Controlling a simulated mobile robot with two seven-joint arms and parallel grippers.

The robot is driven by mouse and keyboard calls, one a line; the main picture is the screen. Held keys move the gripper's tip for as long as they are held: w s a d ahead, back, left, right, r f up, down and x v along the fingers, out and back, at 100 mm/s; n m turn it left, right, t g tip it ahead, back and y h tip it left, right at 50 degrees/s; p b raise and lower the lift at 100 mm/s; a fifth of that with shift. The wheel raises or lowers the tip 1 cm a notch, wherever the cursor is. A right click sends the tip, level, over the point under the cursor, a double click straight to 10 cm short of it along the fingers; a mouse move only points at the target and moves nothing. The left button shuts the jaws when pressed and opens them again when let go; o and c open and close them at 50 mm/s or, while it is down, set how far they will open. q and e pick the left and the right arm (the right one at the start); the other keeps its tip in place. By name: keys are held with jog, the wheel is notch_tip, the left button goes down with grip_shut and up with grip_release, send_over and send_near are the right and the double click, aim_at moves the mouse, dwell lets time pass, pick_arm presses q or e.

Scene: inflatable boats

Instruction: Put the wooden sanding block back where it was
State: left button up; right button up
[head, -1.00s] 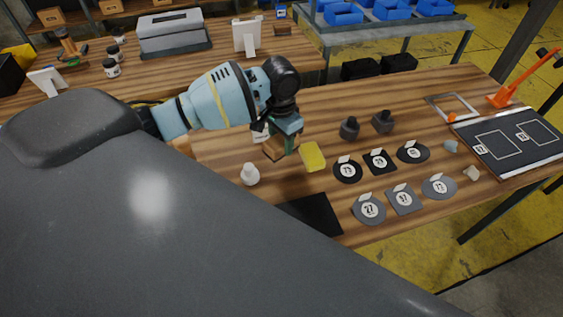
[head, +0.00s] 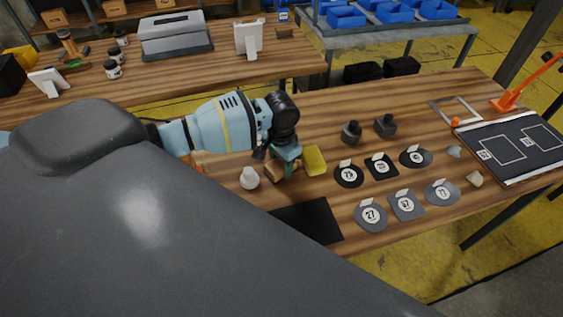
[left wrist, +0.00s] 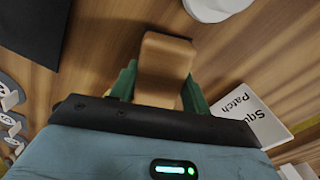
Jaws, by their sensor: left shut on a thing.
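The wooden sanding block (head: 281,173) is a light tan block in the head view, low over or on the near wooden table, between a white bottle and a yellow sponge. My left gripper (head: 285,161) is shut on it from above. In the left wrist view the sanding block (left wrist: 166,62) sits between the two green fingers of the gripper (left wrist: 160,84), with wood grain behind it. I cannot tell whether the block touches the table. My right gripper is not in view.
The yellow sponge (head: 315,161) is close on the right and the white bottle (head: 249,178) on the left. A black mat (head: 318,222) lies in front. Numbered grey and black patches (head: 371,215) lie to the right. A card (left wrist: 252,117) shows in the left wrist view.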

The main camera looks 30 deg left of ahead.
aim_at(281, 163)
pick_arm(q)
jog(key=shift+f, duration=0.1)
jog(key=o, duration=1)
jog(key=shift+o, duration=0.2)
notch_tip(281, 163, up, 12)
jog(key=p, duration=0.1)
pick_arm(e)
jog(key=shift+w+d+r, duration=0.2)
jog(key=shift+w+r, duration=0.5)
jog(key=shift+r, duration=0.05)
